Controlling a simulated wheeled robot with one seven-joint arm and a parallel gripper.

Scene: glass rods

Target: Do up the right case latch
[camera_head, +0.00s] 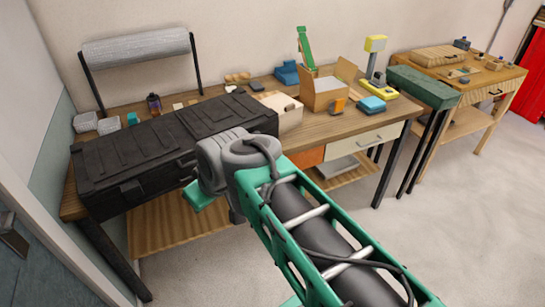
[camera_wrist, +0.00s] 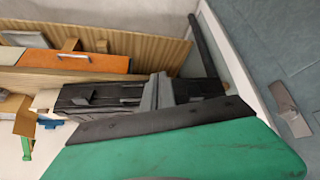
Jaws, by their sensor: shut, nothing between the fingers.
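The long black case (camera_head: 165,150) lies on the wooden workbench with its lid down in the head view. Its left latch (camera_head: 131,190) shows on the front face; my arm hides the right part of that face. In the wrist view, the picture is turned about, and the case front (camera_wrist: 125,93) shows behind my fingers. A latch-like dark piece (camera_wrist: 80,92) stands on the case to the left there, apparently the right latch; I cannot tell whether it is fastened. My gripper (camera_wrist: 158,92) is shut and empty in front of the case, between the latches. Contact is unclear.
An orange drawer (camera_wrist: 90,62) is near the case. Open floor (camera_head: 430,220) lies at right; a wall closes the left.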

